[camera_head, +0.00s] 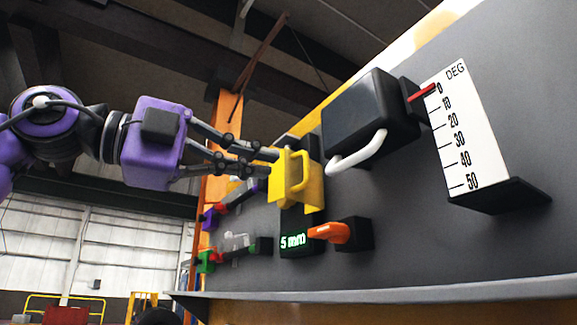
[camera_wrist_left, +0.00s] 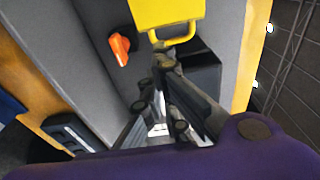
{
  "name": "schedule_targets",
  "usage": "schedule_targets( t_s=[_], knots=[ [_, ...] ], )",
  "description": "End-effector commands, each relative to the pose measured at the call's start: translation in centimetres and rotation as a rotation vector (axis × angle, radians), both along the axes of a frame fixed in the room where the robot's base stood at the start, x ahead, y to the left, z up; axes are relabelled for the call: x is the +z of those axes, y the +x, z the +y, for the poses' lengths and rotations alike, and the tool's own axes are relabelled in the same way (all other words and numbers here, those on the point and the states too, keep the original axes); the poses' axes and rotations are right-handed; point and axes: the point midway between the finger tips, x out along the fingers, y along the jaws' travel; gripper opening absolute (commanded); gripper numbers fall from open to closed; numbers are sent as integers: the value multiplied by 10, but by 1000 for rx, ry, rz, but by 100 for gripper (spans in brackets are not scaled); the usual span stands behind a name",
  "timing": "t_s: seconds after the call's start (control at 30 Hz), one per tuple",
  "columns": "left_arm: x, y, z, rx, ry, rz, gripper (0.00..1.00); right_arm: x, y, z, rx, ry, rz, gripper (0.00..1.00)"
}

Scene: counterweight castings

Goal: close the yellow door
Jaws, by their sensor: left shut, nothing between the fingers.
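The yellow door (camera_head: 316,190) with its loop handle (camera_head: 297,172) is on the grey panel, at the middle of the head view. In the left wrist view the yellow door (camera_wrist_left: 160,12) is at the top, with its yellow handle (camera_wrist_left: 176,40) below it. A display (camera_head: 293,241) below the door reads "5 mm". My left gripper (camera_head: 272,162) is shut and empty, its fingertips beside the door's left side. I cannot tell whether they touch it. In the left wrist view its fingers (camera_wrist_left: 165,60) end just under the handle. My right gripper is not in view.
An orange lever (camera_head: 330,232) is right of the display. A black box (camera_head: 370,115) with a white handle (camera_head: 357,154) is above right of the door. A DEG scale (camera_head: 465,130) with a red pointer is farther right. Several small colored fixtures sit at left. A ledge (camera_head: 400,288) runs below.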

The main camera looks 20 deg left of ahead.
Motion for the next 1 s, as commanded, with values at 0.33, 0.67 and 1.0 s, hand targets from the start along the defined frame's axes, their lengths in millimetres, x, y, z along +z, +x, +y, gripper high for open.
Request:
schedule_targets(
  t_s=[0.33,0.67,1.0],
  knots=[
    [-1,33,-31,2,2,2,0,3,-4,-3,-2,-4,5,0],
    [-1,41,-39,0,-1,0,0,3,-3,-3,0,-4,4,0],
    [0,40,-36,-4,-1,0,0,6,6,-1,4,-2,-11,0]
  ],
)
